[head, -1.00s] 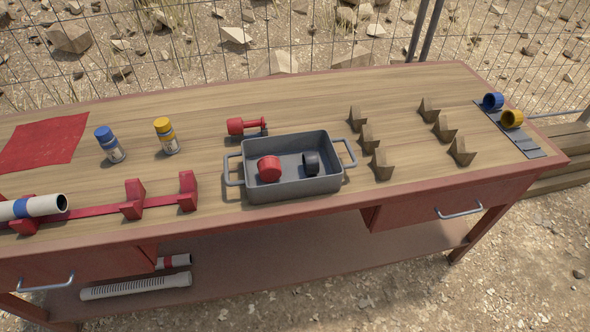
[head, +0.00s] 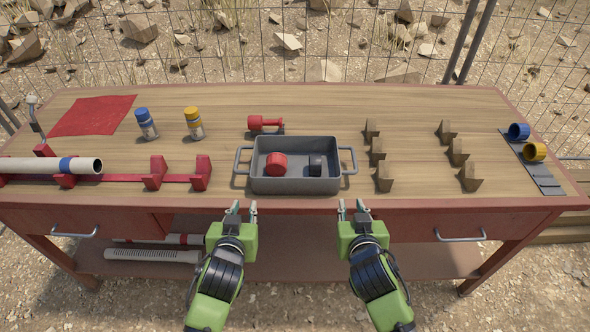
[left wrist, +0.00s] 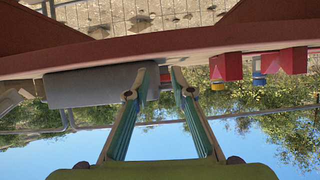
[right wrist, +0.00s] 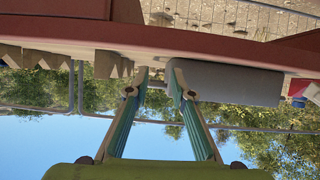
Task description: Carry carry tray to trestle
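The carry tray (head: 295,184) is a grey open box with a loop handle at each short end. It sits on the wooden workbench near the front edge. A red ring-like part (head: 276,165) and a black one (head: 317,165) lie inside it. My left gripper (head: 241,209) is open and empty, in front of the bench edge below the tray's left handle (head: 242,160). My right gripper (head: 353,207) is open and empty, below the right handle (head: 349,160). The tray's side also shows in the left wrist view (left wrist: 92,86) and the right wrist view (right wrist: 225,82). No trestle is clearly identifiable.
A red tool (head: 265,124) lies behind the tray. Brown wedge blocks (head: 376,151) stand to the right. A red rack (head: 155,173) holding a white pipe (head: 50,165) is left. Two bottles (head: 193,122) stand back left. The bench's front edge lies between grippers and tray.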

